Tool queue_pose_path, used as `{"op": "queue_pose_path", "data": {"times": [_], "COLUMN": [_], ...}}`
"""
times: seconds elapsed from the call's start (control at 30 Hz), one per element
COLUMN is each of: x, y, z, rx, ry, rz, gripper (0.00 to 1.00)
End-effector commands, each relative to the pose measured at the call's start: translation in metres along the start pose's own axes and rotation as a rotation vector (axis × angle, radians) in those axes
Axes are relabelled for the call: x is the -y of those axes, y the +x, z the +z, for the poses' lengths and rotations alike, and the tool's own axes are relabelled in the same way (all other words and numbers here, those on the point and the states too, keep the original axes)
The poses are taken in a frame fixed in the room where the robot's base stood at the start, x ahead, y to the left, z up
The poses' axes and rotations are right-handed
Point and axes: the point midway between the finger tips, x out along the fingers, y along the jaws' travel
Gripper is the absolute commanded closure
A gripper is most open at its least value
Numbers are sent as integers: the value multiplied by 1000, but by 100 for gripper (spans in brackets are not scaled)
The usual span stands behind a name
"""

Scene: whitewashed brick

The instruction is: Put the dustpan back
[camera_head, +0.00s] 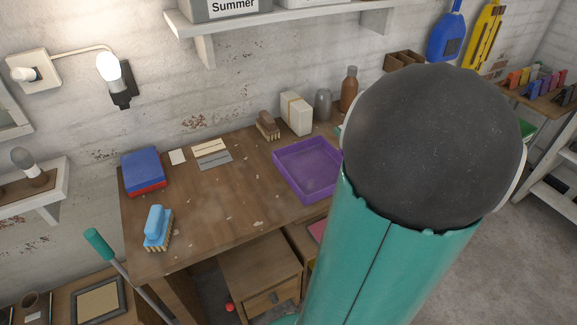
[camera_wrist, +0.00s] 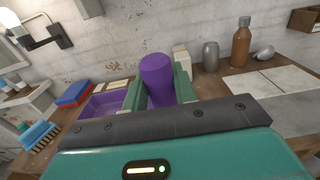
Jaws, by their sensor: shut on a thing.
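My gripper (camera_wrist: 161,88) shows in the wrist view with its two green fingers shut on an upright purple cylinder (camera_wrist: 157,68), which looks like the dustpan's handle. The dustpan (camera_head: 306,170), a shallow purple pan with a raised rim, is over the right part of the wooden desk in the head view. It also shows left of the fingers in the wrist view (camera_wrist: 104,104). The join between pan and handle is hidden. I cannot tell whether the pan touches the desk. In the head view my arm hides the gripper.
A blue-topped brush (camera_head: 157,228), a blue and red box (camera_head: 143,171), a wooden brush (camera_head: 267,126), a white box (camera_head: 296,113) and a brown bottle (camera_head: 348,90) stand on the desk (camera_head: 215,205). Blue (camera_head: 447,38) and yellow (camera_head: 485,40) items hang at the upper right. Small crumbs litter the desk's middle.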

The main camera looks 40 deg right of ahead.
Motion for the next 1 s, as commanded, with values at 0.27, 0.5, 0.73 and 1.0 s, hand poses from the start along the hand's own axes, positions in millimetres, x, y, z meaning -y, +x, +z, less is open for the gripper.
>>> {"op": "queue_pose_path", "data": {"times": [0.27, 0.5, 0.73, 1.0], "x": [-20, -33, -40, -42], "y": [53, 94, 117, 125], "z": [-27, -62, -88, -114], "rx": [-1, -3, -1, -1], "ry": [5, 8, 3, 5], "rz": [5, 4, 3, 2], "gripper": [100, 100, 100, 100]}}
